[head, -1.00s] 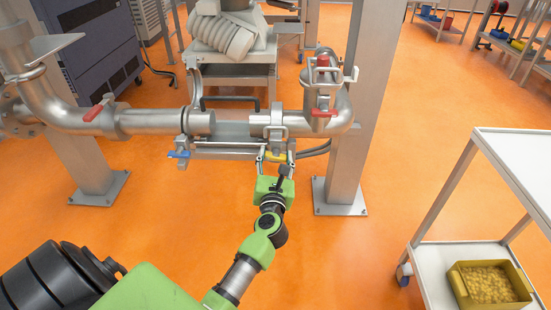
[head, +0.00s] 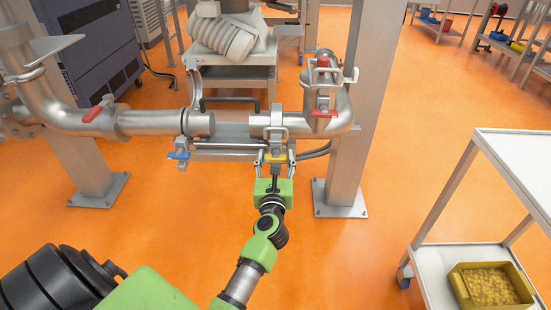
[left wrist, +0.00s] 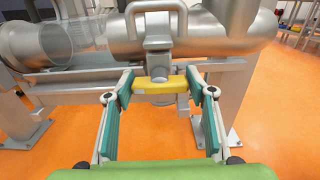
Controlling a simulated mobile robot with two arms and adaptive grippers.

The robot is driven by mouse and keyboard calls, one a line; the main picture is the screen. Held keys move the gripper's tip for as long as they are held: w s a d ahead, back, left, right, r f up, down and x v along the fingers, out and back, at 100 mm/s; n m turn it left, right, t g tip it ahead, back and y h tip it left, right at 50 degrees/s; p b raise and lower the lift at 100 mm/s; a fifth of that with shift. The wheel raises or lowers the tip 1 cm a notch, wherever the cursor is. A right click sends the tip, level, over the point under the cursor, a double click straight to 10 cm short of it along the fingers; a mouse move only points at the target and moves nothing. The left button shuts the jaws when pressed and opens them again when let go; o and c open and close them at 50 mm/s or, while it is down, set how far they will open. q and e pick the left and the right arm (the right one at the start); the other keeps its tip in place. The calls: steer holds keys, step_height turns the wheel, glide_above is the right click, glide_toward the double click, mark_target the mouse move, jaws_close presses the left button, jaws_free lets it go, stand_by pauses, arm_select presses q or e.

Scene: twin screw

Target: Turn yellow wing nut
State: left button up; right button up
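The yellow wing nut (head: 276,156) hangs under the clamp on the right pipe end, at the middle of the head view. In the left wrist view the wing nut (left wrist: 160,85) lies crosswise, its long side running left to right. My left gripper (head: 275,163) is in front of and below it. In the left wrist view the gripper (left wrist: 161,88) is open, with one teal-padded finger at each end of the nut. The fingertips are very close to the nut's ends; I cannot tell whether they touch. My right gripper is not in view.
A blue wing nut (head: 178,155) hangs under the left pipe end. Red handles (head: 92,113) (head: 324,113) sit on the pipes. A steel post (head: 345,150) stands right of the gripper. A white cart (head: 435,270) with a yellow bin (head: 490,285) stands at lower right.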

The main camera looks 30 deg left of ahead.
arm_select(q)
steer(key=shift+o, duration=0.7)
steer(key=shift+s+d, duration=0.1)
steer(key=shift+s, duration=0.05)
steer(key=v, duration=0.7)
steer(key=shift+d, duration=0.1)
